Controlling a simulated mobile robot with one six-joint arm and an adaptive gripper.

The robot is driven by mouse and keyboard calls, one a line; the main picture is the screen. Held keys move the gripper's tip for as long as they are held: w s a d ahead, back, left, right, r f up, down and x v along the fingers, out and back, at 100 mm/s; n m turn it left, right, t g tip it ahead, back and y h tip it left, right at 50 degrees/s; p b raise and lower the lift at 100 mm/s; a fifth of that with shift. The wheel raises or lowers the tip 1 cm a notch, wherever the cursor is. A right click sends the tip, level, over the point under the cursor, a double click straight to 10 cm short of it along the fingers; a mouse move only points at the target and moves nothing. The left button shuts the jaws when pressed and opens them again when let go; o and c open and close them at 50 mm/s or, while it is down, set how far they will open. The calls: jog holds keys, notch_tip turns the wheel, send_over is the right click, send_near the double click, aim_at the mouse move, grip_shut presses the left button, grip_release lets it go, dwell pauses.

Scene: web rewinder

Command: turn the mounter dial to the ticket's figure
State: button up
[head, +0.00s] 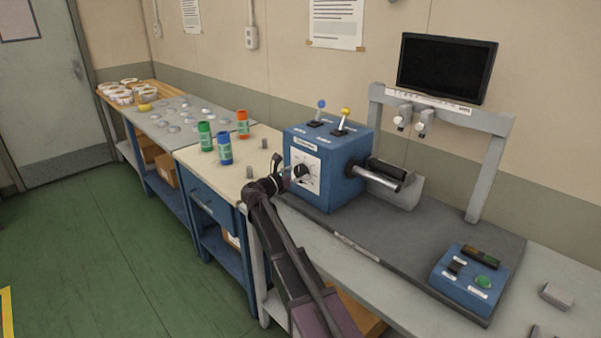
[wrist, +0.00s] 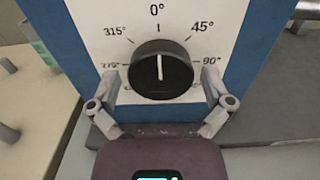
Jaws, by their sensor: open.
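The mounter dial (wrist: 161,72) is a round black knob with a white pointer line on a white scale plate. The pointer stands straight up at the 0° mark. Marks at 315°, 45° and 90° are readable; lower ones are partly hidden. The dial is on the side of the blue mounter box (head: 330,142). My gripper (wrist: 160,82) is open, one finger at each side of the dial's lower half; I cannot tell if they touch it. In the head view my gripper (head: 287,172) is in front of the scale plate. I cannot make out the ticket's figure.
Two levers with blue and yellow knobs (head: 345,112) top the box. A roller (head: 378,176) sticks out to its right. Green, blue and orange bottles (head: 224,148) stand to the left. A button box (head: 470,276) lies at right. Papers (head: 336,22) hang on the wall.

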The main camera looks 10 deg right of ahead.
jog(key=shift+w+d, duration=0.35)
jog(key=shift+d, duration=0.2)
jog(key=c, duration=0.9)
jog(key=shift+m, duration=0.3)
jog(key=m, duration=0.3)
jog(key=shift+s+d+m, duration=0.1)
jog(key=shift+m, duration=0.3)
jog(key=shift+f+m, duration=0.1)
jog(key=shift+m, duration=2.2)
